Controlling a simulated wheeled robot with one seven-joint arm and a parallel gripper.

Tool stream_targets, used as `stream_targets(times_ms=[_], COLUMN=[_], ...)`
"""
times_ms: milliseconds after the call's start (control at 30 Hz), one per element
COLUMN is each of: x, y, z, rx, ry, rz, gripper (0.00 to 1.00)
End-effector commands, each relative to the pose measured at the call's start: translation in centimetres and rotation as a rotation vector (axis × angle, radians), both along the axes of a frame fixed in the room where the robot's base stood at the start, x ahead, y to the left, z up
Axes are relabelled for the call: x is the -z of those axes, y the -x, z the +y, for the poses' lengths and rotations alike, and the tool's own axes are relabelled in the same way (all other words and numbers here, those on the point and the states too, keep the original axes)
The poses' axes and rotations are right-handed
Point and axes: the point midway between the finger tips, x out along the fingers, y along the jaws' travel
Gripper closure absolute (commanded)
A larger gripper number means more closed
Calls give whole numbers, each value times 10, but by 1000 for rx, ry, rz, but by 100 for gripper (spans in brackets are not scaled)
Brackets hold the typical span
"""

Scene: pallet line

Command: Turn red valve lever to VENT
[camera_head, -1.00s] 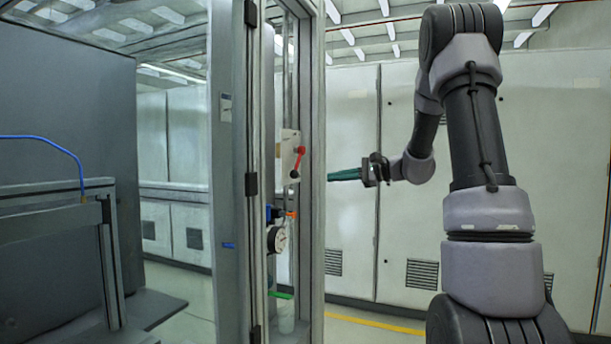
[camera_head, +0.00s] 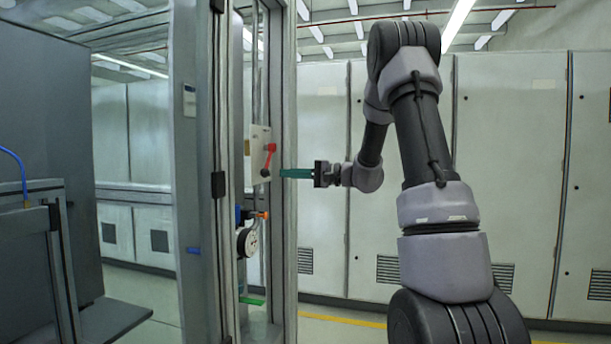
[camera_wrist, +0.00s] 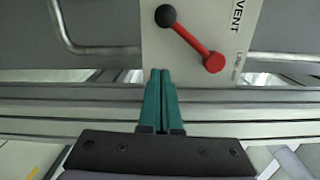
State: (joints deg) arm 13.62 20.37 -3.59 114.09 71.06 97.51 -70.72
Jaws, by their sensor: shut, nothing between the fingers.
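The red valve lever (camera_head: 269,159) sits on a pale panel (camera_head: 257,153) inside the tall metal frame. In the wrist view the lever (camera_wrist: 192,40) runs diagonally from a black knob (camera_wrist: 165,15) at upper left to a red round end at lower right. The word VENT (camera_wrist: 238,18) is printed sideways on the panel (camera_wrist: 153,50), right of the lever. My gripper (camera_head: 282,173) has green fingers, shut and empty, pointing left at the frame opening. In the wrist view my gripper's tips (camera_wrist: 160,72) are below the lever and appear apart from it.
The frame's upright post (camera_head: 290,130) stands close to my fingers. Below the panel are an orange-handled fitting (camera_head: 262,215) and a round gauge (camera_head: 248,241). Metal rails (camera_wrist: 70,105) cross the wrist view. Pale cabinets (camera_head: 510,150) line the back.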

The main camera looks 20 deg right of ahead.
Motion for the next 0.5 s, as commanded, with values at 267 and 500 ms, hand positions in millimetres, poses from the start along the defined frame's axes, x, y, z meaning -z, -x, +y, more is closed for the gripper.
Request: stream_targets(times_ms=[267, 500], x=[-3, -3], y=[19, 24], z=[30, 35], rx=[1, 1], ry=[0, 0], rz=[1, 1], gripper=[100, 100])
